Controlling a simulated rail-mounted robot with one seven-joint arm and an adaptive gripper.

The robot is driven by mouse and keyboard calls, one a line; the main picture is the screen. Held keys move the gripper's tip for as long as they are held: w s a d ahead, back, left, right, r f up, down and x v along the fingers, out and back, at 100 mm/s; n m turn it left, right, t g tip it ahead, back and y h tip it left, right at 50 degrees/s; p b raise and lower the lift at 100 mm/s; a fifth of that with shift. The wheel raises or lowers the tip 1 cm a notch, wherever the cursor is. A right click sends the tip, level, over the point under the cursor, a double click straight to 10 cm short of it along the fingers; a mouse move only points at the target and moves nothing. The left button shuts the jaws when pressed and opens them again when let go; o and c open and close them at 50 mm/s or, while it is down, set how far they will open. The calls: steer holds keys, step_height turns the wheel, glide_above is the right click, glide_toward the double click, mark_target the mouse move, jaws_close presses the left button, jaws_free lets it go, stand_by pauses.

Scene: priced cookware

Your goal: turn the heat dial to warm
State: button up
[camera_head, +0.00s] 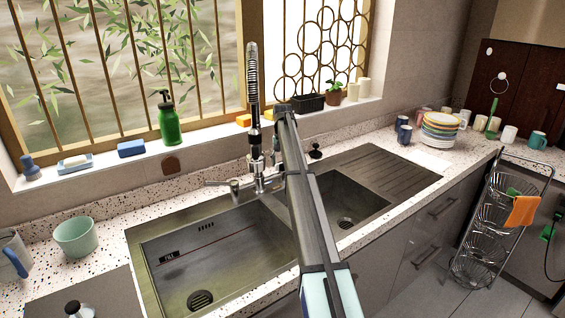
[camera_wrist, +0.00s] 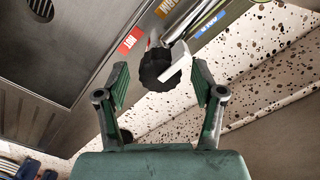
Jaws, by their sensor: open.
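In the wrist view a dark, scalloped round dial (camera_wrist: 158,70) with a white pointer-like piece on its right sits ahead of my gripper (camera_wrist: 160,76). My gripper is open, with one green-padded finger to each side of the dial in the picture. I cannot tell whether either finger touches it. Around the dial are a red label (camera_wrist: 131,40) that seems to read HOT, a yellow-orange label (camera_wrist: 170,6) and a blue label (camera_wrist: 211,24), both hard to read. In the head view I cannot make out the dial or the gripper's fingers.
The double sink (camera_head: 205,265) lies below my arm, with the tap (camera_head: 258,183) beside it. A mint bowl (camera_head: 75,236) stands at left. A plate stack (camera_head: 440,128) and cups stand at right. A green soap bottle (camera_head: 168,120) is on the sill.

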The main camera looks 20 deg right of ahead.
steer(key=c, duration=1.1)
steer(key=shift+c, duration=0.2)
steer(key=shift+n, duration=0.4)
steer(key=n, duration=0.3)
steer(key=shift+n, duration=2.5)
